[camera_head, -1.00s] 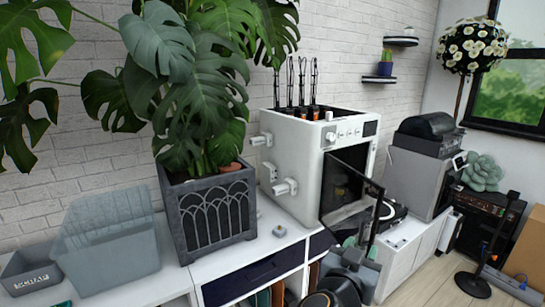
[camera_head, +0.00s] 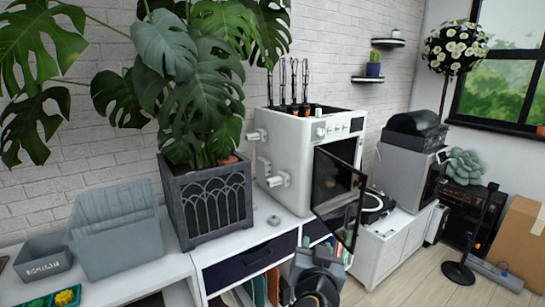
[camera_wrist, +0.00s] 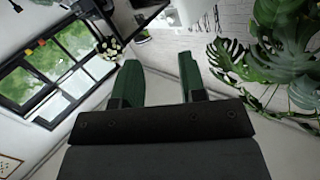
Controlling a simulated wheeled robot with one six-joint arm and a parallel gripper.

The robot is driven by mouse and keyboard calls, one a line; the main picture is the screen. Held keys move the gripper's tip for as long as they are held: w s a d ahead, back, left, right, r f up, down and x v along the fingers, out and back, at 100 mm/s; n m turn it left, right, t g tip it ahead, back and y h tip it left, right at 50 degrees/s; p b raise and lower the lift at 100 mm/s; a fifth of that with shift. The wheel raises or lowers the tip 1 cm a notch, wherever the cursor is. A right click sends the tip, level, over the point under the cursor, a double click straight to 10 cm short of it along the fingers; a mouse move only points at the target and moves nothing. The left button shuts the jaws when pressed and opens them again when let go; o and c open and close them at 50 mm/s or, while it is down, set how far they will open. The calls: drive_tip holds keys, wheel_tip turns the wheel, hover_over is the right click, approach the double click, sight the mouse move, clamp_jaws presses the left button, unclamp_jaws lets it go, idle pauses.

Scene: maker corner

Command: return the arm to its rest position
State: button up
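My gripper (camera_wrist: 163,84) shows in the wrist view as two green fingers, spread apart with nothing between them. The wrist view is tilted, with a window, a lamp and plant leaves around the fingers. In the head view, dark and grey parts of my arm (camera_head: 318,278) are folded low at the bottom centre, in front of the cabinet. The fingertips cannot be made out there. The arm parts overlap the lower area near the open door (camera_head: 338,190) of a white machine (camera_head: 290,160); I cannot tell whether they touch.
A dark planter (camera_head: 207,205) with a large plant stands left of the machine. A grey bin (camera_head: 118,240) and a small labelled box (camera_head: 42,257) stand on the white cabinet at left. A turntable, speaker, floor lamp (camera_head: 458,272) and cardboard box (camera_head: 522,240) are at right. Some floor is clear.

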drive_tip(key=a+f+n+g+y, duration=0.2)
drive_tip(key=a+n+y, duration=0.2)
drive_tip(key=a+y, duration=0.2)
drive_tip(key=s+f+n+g+y+p, duration=0.1)
drive_tip(key=s+f+n+g+p, duration=0.1)
drive_tip(key=s+f+g, duration=0.35)
drive_tip(key=s+d+r+m+g+h+p, duration=0.1)
drive_tip(key=s+d+g+h+p, duration=0.1)
drive_tip(key=d, duration=0.4)
drive_tip(key=s+d+r+m+g+h+p, duration=0.1)
drive_tip(key=s+d+g+h, duration=0.1)
drive_tip(key=d, duration=0.5)
drive_tip(key=shift+s+g+p, duration=0.4)
drive_tip(key=shift+s+g, duration=0.25)
drive_tip(key=shift+g, duration=0.1)
drive_tip(key=shift+a, duration=0.1)
